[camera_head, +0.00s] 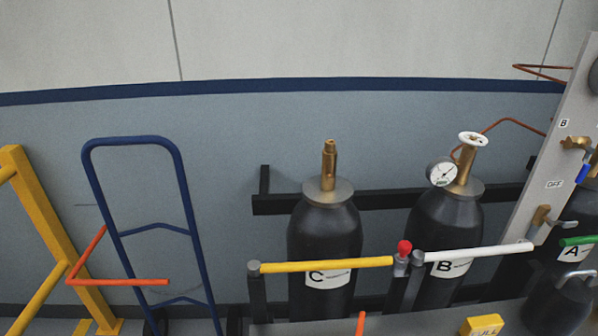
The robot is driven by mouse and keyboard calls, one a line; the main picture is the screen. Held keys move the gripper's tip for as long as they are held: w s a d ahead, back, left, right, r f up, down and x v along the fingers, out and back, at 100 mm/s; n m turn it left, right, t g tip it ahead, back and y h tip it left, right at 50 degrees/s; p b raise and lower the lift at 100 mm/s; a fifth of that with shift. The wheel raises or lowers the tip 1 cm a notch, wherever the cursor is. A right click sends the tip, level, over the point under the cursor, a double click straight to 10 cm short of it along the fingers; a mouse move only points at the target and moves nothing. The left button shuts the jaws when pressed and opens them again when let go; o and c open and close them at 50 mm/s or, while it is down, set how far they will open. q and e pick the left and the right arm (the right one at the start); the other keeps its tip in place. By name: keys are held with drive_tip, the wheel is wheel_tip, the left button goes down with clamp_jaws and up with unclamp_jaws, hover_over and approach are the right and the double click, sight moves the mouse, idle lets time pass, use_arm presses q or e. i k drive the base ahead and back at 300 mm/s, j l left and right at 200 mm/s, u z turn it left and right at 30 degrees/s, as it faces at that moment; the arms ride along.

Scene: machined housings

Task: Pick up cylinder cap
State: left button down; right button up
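A dark rounded object with a grey loop on top (553,306) sits at the lower right, in front of cylinder A; it may be the cylinder cap, but I cannot be sure. Cylinder C (318,235) is dark, upright, with a bare brass valve (329,165) and no cap over it. Cylinder B (440,225) stands to its right, with a white handwheel (472,139) and a round gauge (441,172). Neither of my grippers is in view.
A yellow bar (325,265) and a white bar (475,253) cross in front of the cylinders. A red knob (404,247) stands between them. A blue hand truck (190,215) and yellow railing (45,215) are left. A grey panel (560,150) is right.

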sight(563, 298)
drive_tip(key=z, duration=1.75)
